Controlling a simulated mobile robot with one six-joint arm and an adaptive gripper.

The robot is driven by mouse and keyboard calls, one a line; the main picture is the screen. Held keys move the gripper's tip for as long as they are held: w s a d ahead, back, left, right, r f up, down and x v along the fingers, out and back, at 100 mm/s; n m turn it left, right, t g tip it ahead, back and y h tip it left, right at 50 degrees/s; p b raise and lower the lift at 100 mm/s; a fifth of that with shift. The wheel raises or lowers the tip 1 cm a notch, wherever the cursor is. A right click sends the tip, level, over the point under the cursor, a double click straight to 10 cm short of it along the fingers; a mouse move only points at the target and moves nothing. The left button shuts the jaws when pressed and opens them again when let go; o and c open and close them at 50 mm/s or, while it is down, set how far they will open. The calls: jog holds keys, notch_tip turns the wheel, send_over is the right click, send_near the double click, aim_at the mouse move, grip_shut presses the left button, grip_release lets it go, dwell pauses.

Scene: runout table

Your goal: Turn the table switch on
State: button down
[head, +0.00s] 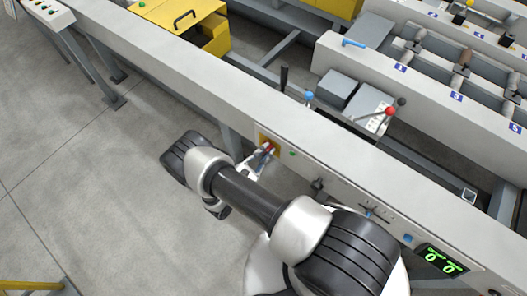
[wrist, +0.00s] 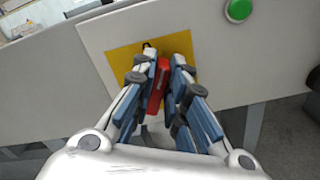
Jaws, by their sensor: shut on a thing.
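The table switch is a red handle (wrist: 158,88) on a yellow plate (wrist: 124,60), set in the pale front panel of the runout table. In the wrist view the handle stands between the blue-padded fingers of my gripper (wrist: 166,90), which is shut on it. The handle looks slightly tilted. In the head view my gripper (head: 258,160) reaches the yellow plate (head: 264,138) on the table's front side, and a bit of the red handle (head: 269,148) shows at its tip. The fingers hide part of the handle and plate.
A green button (wrist: 238,10) sits right of the plate. Further right along the panel are a black knob (head: 318,184), a blue button (head: 407,238) and a lit green display (head: 440,260). Levers with red and blue knobs stand behind the beam. The floor at left is clear.

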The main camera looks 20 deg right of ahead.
jog(key=m, duration=0.4)
jog(key=f+m, duration=0.1)
jog(key=m, duration=0.3)
jog(key=m+b, duration=0.1)
jog(key=m, duration=0.3)
jog(key=shift+s+d+f, duration=0.3)
jog(key=shift+s+f, duration=0.05)
jog(key=shift+s, duration=0.05)
jog(key=shift+m, duration=0.3)
jog(key=c, duration=1.6)
grip_release()
jog(key=shift+a, duration=0.1)
jog(key=v, duration=1.2)
jog(key=shift+r, duration=0.15)
